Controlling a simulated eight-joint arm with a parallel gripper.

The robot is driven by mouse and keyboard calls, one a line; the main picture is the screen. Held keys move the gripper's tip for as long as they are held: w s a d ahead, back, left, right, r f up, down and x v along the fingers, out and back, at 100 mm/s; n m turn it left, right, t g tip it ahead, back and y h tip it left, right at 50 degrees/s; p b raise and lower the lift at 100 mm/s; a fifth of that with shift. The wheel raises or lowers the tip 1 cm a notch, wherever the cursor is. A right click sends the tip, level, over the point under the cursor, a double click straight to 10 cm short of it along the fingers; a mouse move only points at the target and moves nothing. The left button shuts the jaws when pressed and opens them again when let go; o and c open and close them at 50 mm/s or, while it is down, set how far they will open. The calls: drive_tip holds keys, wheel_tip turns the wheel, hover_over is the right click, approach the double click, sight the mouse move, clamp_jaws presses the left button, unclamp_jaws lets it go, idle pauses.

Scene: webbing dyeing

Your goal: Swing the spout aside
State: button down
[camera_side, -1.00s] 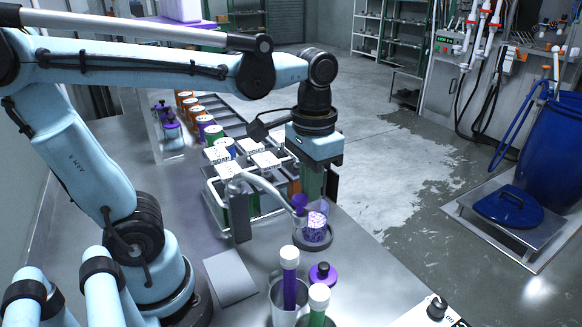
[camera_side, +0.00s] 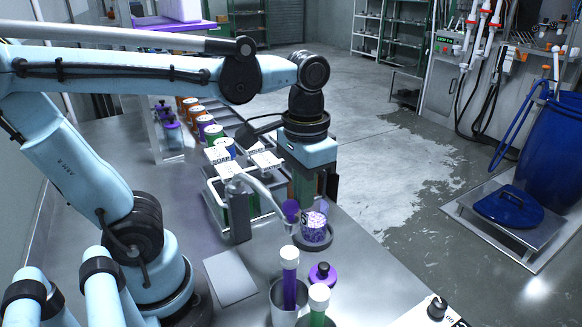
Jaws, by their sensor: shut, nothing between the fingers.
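The spout (camera_side: 263,188) is a pale grey curved tube on a dark grey post (camera_side: 239,212), with a purple piece (camera_side: 290,208) near its outer end. Its end hangs at the left side of a clear cup with purple-and-white speckled contents (camera_side: 314,229). The cup stands on a dark round base. My gripper (camera_side: 304,198) is shut and empty, pointing down just behind the spout's outer end, close to the purple piece. I cannot tell whether the fingers touch the spout.
A wire rack (camera_side: 211,200) with labelled containers stands behind the spout. In front are a grey plate (camera_side: 231,278), a metal beaker (camera_side: 283,306) holding a purple tube with a white cap, and a purple-based bottle (camera_side: 322,274). The counter's right edge runs close beside the cup.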

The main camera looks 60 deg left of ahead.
wheel_tip(320, 180, up, 7)
drive_tip(key=shift+s+d, duration=0.15)
idle(1.1)
drive_tip(key=w+a+f+t, duration=0.3)
drive_tip(key=f+t, duration=0.4)
drive_tip(key=f, duration=0.3)
drive_tip(key=shift+w+a, duration=0.2)
drive_tip(key=shift+w, duration=0.15)
